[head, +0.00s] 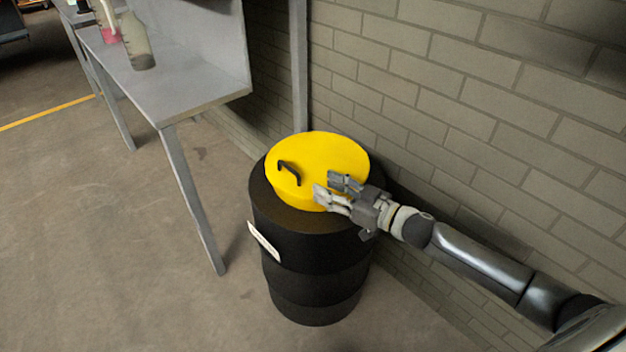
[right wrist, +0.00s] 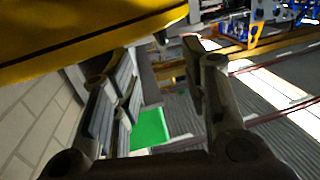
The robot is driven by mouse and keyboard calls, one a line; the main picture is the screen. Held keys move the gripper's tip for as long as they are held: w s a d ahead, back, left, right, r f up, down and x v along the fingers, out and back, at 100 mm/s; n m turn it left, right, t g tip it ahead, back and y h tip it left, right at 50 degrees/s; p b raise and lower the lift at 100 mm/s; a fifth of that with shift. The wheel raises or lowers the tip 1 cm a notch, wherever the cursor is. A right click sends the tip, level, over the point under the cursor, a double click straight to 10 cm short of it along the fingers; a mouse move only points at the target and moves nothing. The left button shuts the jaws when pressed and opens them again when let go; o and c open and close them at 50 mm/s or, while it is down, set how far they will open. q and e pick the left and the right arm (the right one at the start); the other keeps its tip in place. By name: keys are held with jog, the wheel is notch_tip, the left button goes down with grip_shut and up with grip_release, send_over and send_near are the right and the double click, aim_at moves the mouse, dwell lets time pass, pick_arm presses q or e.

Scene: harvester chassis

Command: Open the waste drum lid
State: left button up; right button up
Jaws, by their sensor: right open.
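The waste drum (head: 315,265) is a black upright barrel on the floor with a white label on its side. Its round yellow lid (head: 325,150) shows a yellow side band at the left front. I cannot tell whether the lid is seated or slightly raised. A black handle (head: 290,171) stands on the lid's left part. My right gripper (head: 330,190) is open at the lid's right front edge, its fingers pointing left, clear of the handle. In the right wrist view the lid (right wrist: 80,35) fills the upper left, with nothing visible between the open fingers (right wrist: 148,62). My left gripper is out of view.
A grey metal bench (head: 185,85) stands left of the drum, with bottles (head: 137,42) on it. A brick wall (head: 480,100) is close behind and right of the drum. The floor (head: 110,240) at the front left is clear.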

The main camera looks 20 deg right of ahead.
aim_at(294, 171)
jog(key=shift+w+a, duration=0.2)
jog(key=shift+w, duration=0.2)
jog(key=b+x, duration=0.1)
jog(key=x, duration=0.8)
jog(key=shift+a, duration=0.1)
jog(key=shift+w+a, duration=0.25)
jog(key=shift+w, duration=0.25)
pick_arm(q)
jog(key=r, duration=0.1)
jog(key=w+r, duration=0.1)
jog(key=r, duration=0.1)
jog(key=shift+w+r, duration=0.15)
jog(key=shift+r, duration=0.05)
pick_arm(e)
grip_shut()
jog(key=shift+r, duration=0.1)
